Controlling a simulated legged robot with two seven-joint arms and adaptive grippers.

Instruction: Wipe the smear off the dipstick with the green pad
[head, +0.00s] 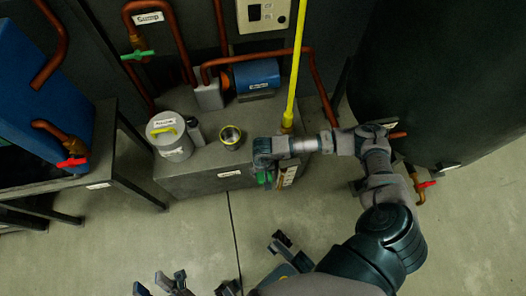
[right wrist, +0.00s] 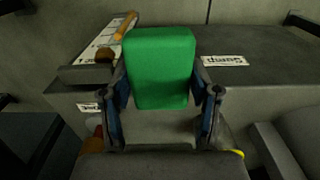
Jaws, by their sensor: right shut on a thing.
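The green pad (right wrist: 160,68) is held between the two fingers of my right gripper (right wrist: 162,100) in the right wrist view. In the head view, my right gripper (head: 262,168) is at the front right of the grey block, with a little of the green pad (head: 264,179) showing under it. A pale marked strip (right wrist: 105,42) with a brown rod lies beyond the pad in the right wrist view. I cannot tell whether this is the dipstick, and no smear can be made out. My left gripper (head: 168,284) is partly visible at the bottom edge, away from the block.
The grey block (head: 200,175) bears a lidded grey can (head: 168,137), a small open cup (head: 231,137) and a blue motor (head: 256,77). A yellow pole (head: 295,65) rises behind my right gripper. A dark tank (head: 440,90) stands right. Open floor lies in front.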

